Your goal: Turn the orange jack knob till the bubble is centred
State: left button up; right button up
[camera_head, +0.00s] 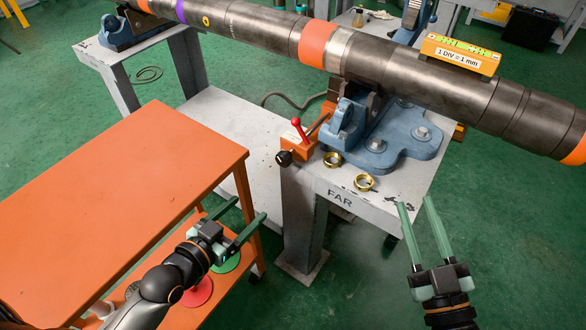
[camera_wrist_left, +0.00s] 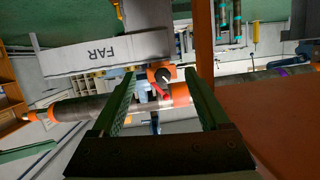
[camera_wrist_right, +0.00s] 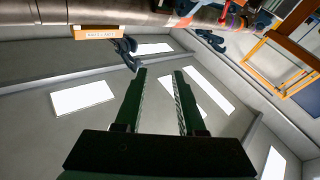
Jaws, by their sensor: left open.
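The orange jack (camera_head: 299,147) sits on the edge of the FAR stand, with a red-tipped lever (camera_head: 298,124) and a dark round knob (camera_head: 284,158) facing my side. The knob also shows between the fingers in the left wrist view (camera_wrist_left: 163,74). The yellow-orange level (camera_head: 458,57), marked "1 DIV = 1 mm", lies on the pipe (camera_head: 400,70); its green vials show, but the bubble is too small to read. My left gripper (camera_head: 252,206) is open and empty, below and left of the knob, apart from it. My right gripper (camera_head: 415,202) is open and empty, right of the stand.
A blue pipe vise (camera_head: 385,140) stands on the FAR stand (camera_head: 410,190) beside the jack. Green floor is clear at right.

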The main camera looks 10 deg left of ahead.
aim_at(281, 161)
pick_arm(q)
jog(key=w+d+t+b, duration=0.1)
jog(key=w+b, duration=0.3)
jog(key=w+d+r+m+t+h+b, duration=0.1)
jog(key=w+d+b, duration=0.1)
jog(key=w+b, duration=0.2)
jog(key=w+d+m+h+b, duration=0.1)
jog(key=w+b, duration=0.3)
jog(key=w, duration=0.2)
jog(key=shift+w+d+r+t, duration=0.2)
jog(key=shift+w+r+t, duration=0.05)
jog(key=shift+r+t, duration=0.15)
pick_arm(e)
jog(key=s+r+n+t+y, duration=0.3)
jog(key=s+n+y, duration=0.1)
jog(key=s+y, duration=0.2)
jog(key=shift+s+d+y, duration=0.3)
jog(key=shift+s+y, duration=0.1)
jog(key=shift+s, duration=0.35)
pick_arm(q)
jog(key=shift+c, duration=0.3)
pick_arm(e)
jog(key=shift+r, duration=0.1)
pick_arm(q)
grip_shut()
